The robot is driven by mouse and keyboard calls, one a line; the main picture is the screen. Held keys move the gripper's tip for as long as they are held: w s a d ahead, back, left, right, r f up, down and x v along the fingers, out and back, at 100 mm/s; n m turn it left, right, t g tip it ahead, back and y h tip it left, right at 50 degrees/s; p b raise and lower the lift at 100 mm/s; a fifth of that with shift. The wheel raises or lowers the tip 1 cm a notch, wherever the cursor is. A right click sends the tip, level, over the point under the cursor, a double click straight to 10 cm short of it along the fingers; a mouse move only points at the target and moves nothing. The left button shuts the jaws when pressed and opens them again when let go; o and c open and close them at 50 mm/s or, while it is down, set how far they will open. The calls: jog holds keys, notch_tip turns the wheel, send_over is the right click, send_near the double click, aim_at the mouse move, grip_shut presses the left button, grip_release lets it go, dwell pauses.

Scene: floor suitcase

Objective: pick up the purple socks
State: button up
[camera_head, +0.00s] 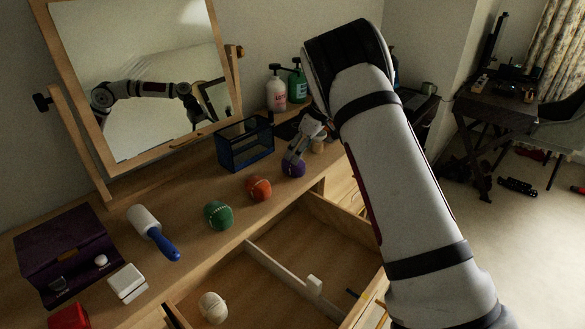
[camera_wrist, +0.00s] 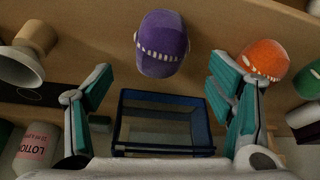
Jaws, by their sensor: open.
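The purple socks (camera_head: 293,166) are a rolled ball with a pale stitched band, resting on the wooden dresser top near its front edge. They also show in the wrist view (camera_wrist: 162,44), upper middle, beyond and between my fingertips. My gripper (camera_head: 303,147) is just above and behind the socks in the head view. In the wrist view my gripper (camera_wrist: 156,85) has its teal-padded fingers spread wide, with nothing between them touching. A gap shows between the fingers and the socks.
Orange (camera_head: 258,188) and green (camera_head: 218,215) sock balls sit to the left along the dresser. A blue mesh bin (camera_head: 245,145) stands behind. Lotion bottles (camera_head: 277,92) stand at the back. An open drawer (camera_head: 330,240) with a white ball (camera_head: 213,307) lies in front.

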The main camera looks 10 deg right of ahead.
aim_at(291, 170)
jog(key=shift+s+d+b+x, duration=0.1)
jog(key=shift+b+x, duration=0.1)
jog(key=shift+x, duration=1.55)
jog(key=shift+s+d+b+x, duration=0.15)
jog(key=shift+x, duration=1.55)
jog(key=shift+f, duration=0.1)
jog(key=c, duration=1.2)
